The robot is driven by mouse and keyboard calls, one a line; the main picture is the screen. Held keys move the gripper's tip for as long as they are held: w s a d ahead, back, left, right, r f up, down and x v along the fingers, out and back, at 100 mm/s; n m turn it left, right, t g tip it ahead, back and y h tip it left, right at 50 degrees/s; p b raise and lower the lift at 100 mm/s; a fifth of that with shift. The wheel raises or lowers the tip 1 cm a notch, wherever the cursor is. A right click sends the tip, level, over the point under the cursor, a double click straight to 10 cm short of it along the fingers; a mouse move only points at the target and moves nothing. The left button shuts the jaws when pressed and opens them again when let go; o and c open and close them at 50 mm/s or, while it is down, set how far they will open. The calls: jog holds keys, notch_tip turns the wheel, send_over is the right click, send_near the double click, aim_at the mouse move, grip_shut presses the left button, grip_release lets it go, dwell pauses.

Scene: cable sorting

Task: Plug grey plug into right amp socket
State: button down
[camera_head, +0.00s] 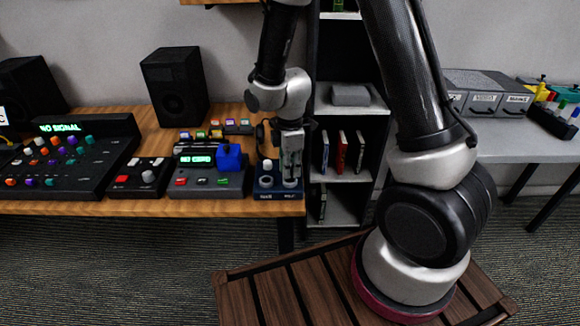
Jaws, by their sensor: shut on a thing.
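The dark blue amp box (278,195) sits at the right front edge of the wooden desk, with two round light-ringed sockets on top. A pale plug or knob stands at the left socket (266,181). My gripper (291,172) points down over the right socket (291,183), its fingers shut on what seems to be the grey plug. The plug is small and mostly hidden by the fingers. I cannot tell whether its tip touches the socket or is inside it.
Left of the amp stands a grey device (205,184) with a blue block (229,157) on top. A small dark box (140,176), a mixer (65,160) and a black speaker (175,86) stand farther left. Small coloured items (216,131) lie behind. A dark shelf (345,160) stands close right.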

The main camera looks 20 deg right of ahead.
jog(key=shift+f, duration=0.85)
dwell(0.7)
jog(key=c, duration=0.8)
grip_release()
jog(key=shift+r, duration=0.1)
jog(key=shift+r, duration=3.45)
